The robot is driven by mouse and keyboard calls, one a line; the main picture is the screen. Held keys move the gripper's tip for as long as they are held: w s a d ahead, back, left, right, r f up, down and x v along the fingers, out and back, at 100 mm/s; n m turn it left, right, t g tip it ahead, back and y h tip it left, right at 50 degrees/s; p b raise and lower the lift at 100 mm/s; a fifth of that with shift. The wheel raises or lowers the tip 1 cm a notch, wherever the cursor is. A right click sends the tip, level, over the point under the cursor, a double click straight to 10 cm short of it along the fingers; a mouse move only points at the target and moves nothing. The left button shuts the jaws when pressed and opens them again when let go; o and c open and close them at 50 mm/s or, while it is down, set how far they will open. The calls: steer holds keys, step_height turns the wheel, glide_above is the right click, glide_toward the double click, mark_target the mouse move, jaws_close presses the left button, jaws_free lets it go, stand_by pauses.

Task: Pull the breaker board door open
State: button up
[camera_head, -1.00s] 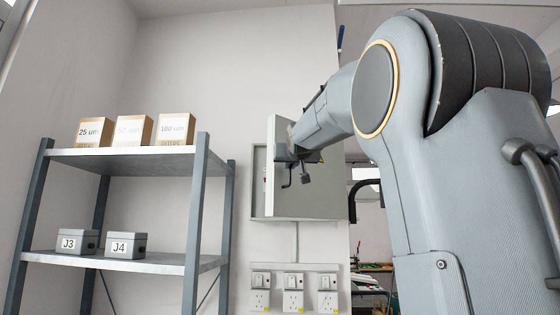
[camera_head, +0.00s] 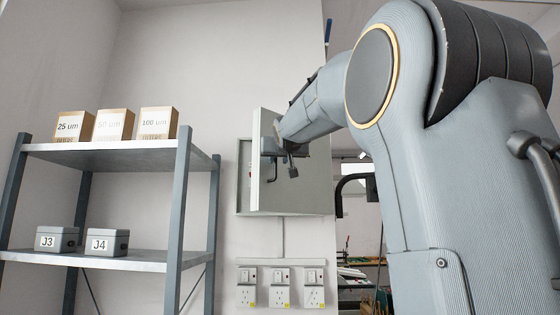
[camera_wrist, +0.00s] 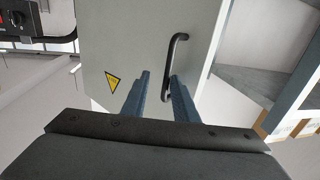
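The breaker board door (camera_head: 300,199) is a pale grey panel standing partly open, its left edge swung out from the wall box (camera_head: 245,180). My gripper (camera_head: 274,147) is at the door's face, partly hidden by my arm. In the wrist view, the door (camera_wrist: 125,35) has a black bar handle (camera_wrist: 180,50) and a yellow warning sticker (camera_wrist: 112,81). My gripper (camera_wrist: 159,77) has its two blue fingers apart. The handle's lower end shows between the fingers, close to the right one. I cannot tell whether they touch.
A metal shelf (camera_head: 110,151) with cartons and grey boxes stands left of the breaker board. Several wall sockets (camera_head: 281,288) are below it. In the wrist view, shelving (camera_wrist: 262,86) lies beyond the door on the right.

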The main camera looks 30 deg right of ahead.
steer(key=b+v, duration=0.3)
steer(key=v, duration=0.4)
steer(key=shift+s+a, duration=0.15)
steer(key=shift+s, duration=0.05)
